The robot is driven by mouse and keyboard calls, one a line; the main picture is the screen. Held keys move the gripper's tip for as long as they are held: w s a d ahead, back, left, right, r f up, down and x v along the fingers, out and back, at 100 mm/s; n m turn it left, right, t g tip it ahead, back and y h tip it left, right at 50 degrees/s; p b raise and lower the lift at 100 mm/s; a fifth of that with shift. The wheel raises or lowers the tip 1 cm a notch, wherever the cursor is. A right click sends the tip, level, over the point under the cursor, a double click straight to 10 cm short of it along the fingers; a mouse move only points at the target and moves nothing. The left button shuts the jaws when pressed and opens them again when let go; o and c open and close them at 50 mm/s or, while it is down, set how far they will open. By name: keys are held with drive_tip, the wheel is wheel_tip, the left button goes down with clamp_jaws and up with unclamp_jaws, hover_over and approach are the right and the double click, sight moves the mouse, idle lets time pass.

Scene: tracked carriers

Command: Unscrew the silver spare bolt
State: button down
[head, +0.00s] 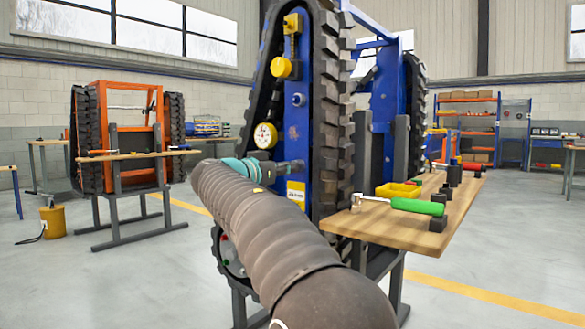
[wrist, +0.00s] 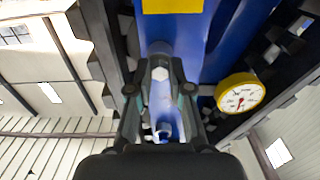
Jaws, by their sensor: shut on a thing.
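My gripper (head: 292,166) reaches the blue carrier plate (head: 297,130) inside the left track in the head view. In the wrist view my gripper (wrist: 160,82) has its two fingers closed around a silver hex bolt head (wrist: 160,73), which sits at the blue plate. In the head view the gripper hides this bolt. I cannot tell how far the gripped bolt is threaded in.
A yellow-rimmed gauge (head: 265,136) and a yellow knob (head: 281,67) are beside the plate. The black track (head: 330,110) stands close on the right. A wooden bench (head: 400,225) holds a green-handled tool (head: 415,206) and a yellow tray (head: 398,190). Open floor lies to the left.

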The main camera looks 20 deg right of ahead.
drive_tip(key=n+p, duration=0.5)
drive_tip(key=n, duration=0.4)
drive_tip(key=shift+n, duration=0.4)
drive_tip(key=n+p, duration=0.8)
drive_tip(key=n, duration=0.1)
drive_tip(key=shift+n, duration=0.4)
drive_tip(key=shift+r+p, duration=0.1)
drive_tip(key=shift+p, duration=0.3)
